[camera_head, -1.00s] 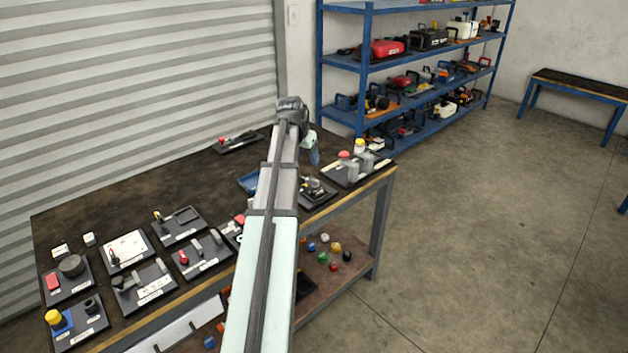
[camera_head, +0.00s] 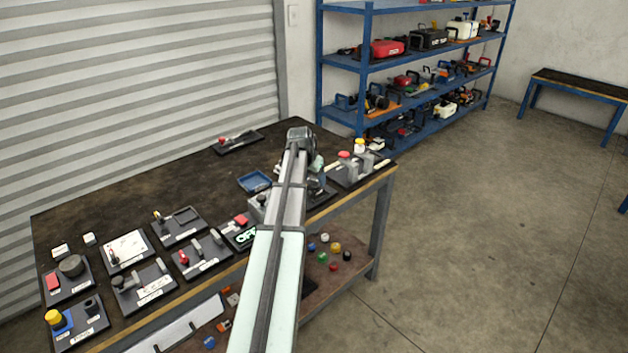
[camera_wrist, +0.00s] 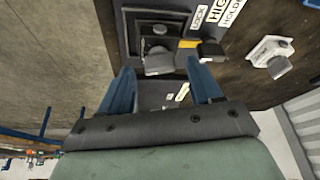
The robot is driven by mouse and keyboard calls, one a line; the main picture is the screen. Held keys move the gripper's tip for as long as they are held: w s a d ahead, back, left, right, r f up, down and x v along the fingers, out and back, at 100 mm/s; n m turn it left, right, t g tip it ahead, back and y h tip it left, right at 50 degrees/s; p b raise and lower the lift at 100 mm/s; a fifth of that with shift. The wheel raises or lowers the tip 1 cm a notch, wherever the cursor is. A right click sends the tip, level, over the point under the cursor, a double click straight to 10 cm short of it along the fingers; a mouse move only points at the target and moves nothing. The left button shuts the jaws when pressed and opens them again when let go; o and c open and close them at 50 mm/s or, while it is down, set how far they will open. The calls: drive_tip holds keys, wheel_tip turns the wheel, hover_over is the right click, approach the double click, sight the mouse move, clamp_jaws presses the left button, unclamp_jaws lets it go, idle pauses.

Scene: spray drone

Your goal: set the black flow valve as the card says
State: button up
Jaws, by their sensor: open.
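My gripper (camera_wrist: 160,66) is open, with its two blue fingers apart, over a dark fixture. In the wrist view a dark grey knob or valve part (camera_wrist: 158,62) lies between and just beyond the fingertips; I cannot tell whether they touch it. A yellow piece (camera_wrist: 188,44) sits beside it, near the right fingertip. White label plates (camera_wrist: 214,14) beyond it seem to read LOCK, HIGH and HOLD, partly cut off. In the head view the dark fixture (camera_head: 322,195) is near the table's right front edge, mostly hidden by my arm and gripper.
A pale valve-like part (camera_wrist: 271,52) stands right of the fixture in the wrist view. In the head view a board with red and yellow knobs (camera_head: 352,172) is close on the right. A blue tray (camera_head: 254,181) and several control boards lie left.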

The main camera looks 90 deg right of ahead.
drive_tip(key=shift+s+d+f, duration=0.1)
drive_tip(key=shift+d+f, duration=0.15)
drive_tip(key=shift+f, duration=0.45)
drive_tip(key=c, duration=1.1)
drive_tip(key=shift+o, duration=0.2)
drive_tip(key=shift+s+n+t+h, duration=0.15)
drive_tip(key=shift+n+t, duration=0.35)
drive_tip(key=shift+n, duration=0.8)
drive_tip(key=shift+n+t+h, duration=0.15)
drive_tip(key=shift+n+t, duration=0.35)
drive_tip(key=shift+n, duration=1.1)
